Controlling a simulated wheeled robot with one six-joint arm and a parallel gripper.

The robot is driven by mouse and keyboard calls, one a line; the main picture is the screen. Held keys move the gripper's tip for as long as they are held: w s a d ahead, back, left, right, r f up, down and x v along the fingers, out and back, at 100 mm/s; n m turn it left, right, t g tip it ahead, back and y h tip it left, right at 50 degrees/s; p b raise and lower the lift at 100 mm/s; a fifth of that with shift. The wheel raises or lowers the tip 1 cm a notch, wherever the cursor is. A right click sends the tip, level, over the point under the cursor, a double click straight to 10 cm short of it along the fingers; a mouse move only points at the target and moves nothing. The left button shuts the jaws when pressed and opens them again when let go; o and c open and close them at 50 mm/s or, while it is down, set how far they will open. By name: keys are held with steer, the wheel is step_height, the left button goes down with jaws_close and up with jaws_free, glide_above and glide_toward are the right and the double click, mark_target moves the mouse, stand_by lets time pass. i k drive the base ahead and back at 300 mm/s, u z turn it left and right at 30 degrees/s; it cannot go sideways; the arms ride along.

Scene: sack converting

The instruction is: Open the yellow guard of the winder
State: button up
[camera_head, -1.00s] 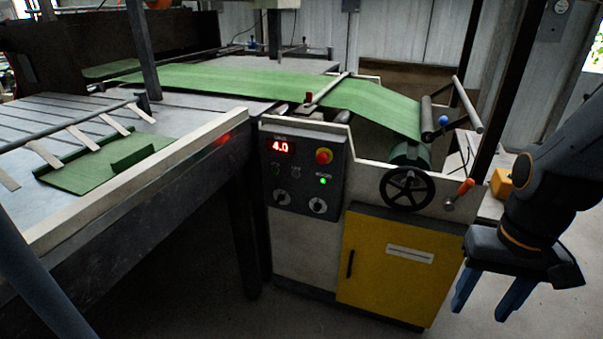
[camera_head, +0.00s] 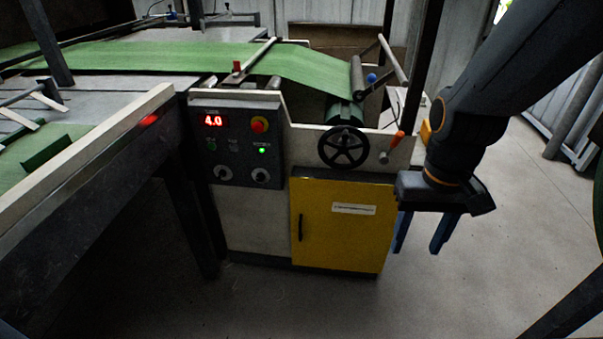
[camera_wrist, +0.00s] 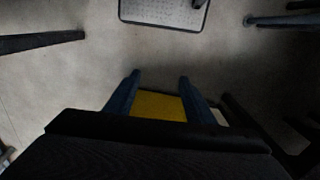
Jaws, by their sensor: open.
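The yellow guard (camera_head: 342,228) is a flat door on the lower front of the winder (camera_head: 250,215). It looks shut, with a dark upright handle (camera_head: 300,227) near its left edge and a pale label near its top. My gripper (camera_head: 421,248) points down with two blue fingers apart, at the right of the guard in the head view. Nothing is between its fingers there. In the wrist view, my gripper (camera_wrist: 160,76) is open, and a yellow surface (camera_wrist: 160,106) shows between and behind the fingers. I cannot tell how far that surface is from them.
A control panel (camera_head: 235,145) with a lit 4.0 display sits above left of the guard. A black handwheel (camera_head: 343,147) and an orange-tipped lever (camera_head: 397,140) are above it. A long table (camera_head: 90,165) stands at left. The floor (camera_head: 300,305) before the guard is clear.

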mark_target(344, 225)
steer(key=k, duration=0.65)
steer(key=u, duration=0.55)
steer(key=i, duration=1.15)
steer(key=z, duration=0.65)
